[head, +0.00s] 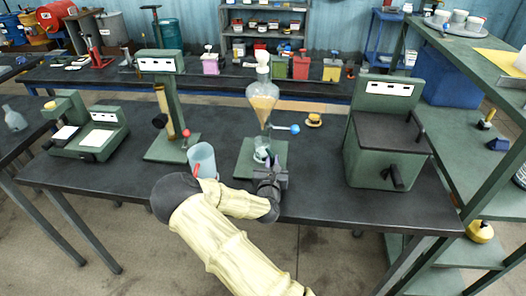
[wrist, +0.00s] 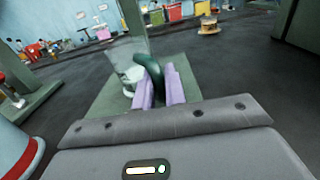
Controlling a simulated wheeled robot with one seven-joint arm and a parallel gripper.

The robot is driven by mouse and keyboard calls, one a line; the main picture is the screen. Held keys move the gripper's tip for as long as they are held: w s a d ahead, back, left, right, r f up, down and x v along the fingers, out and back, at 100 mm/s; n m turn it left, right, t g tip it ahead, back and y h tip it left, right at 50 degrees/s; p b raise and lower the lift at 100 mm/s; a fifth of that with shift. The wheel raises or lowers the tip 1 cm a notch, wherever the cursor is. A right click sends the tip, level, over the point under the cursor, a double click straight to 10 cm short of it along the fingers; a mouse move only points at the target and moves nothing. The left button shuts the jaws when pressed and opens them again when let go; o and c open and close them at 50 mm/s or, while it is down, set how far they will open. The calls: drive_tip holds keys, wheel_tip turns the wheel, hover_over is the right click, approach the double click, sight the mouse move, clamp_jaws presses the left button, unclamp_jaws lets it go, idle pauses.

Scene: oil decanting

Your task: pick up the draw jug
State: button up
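The draw jug (head: 261,151) is a small clear glass vessel standing on the green base (head: 243,165) of the funnel stand, under the glass funnel (head: 262,92) of amber liquid. In the wrist view the jug (wrist: 127,72) shows its clear body and dark green curved handle (wrist: 154,70). My gripper (head: 270,180) is at the jug's near side. Its two lilac fingers (wrist: 160,88) are close together on either side of the handle, with no clear gap seen. The jug's lower part is partly hidden by my gripper.
A blue-ended lever (head: 294,129) sticks out right of the funnel. A green machine (head: 388,140) stands further right. The dark bench (head: 312,185) between is mostly clear.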

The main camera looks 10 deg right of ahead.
sight(272, 155)
drive_tip(key=shift+w, duration=0.15)
clamp_jaws()
drive_tip(key=shift+r, duration=0.15)
drive_tip(key=shift+r+b, duration=0.3)
drive_tip(key=shift+r, duration=1.35)
drive_tip(key=v, duration=1.5)
drive_tip(key=shift+s+a+r, duration=0.1)
drive_tip(key=shift+s, duration=0.15)
drive_tip(key=p, duration=0.2)
drive_tip(key=s+p, duration=0.1)
drive_tip(key=p, duration=0.1)
drive_tip(key=shift+s+a, duration=0.1)
drive_tip(key=shift+a, duration=0.25)
drive_tip(key=shift+s+p, duration=0.55)
drive_tip(key=shift+p, duration=0.55)
drive_tip(key=shift+s, duration=0.15)
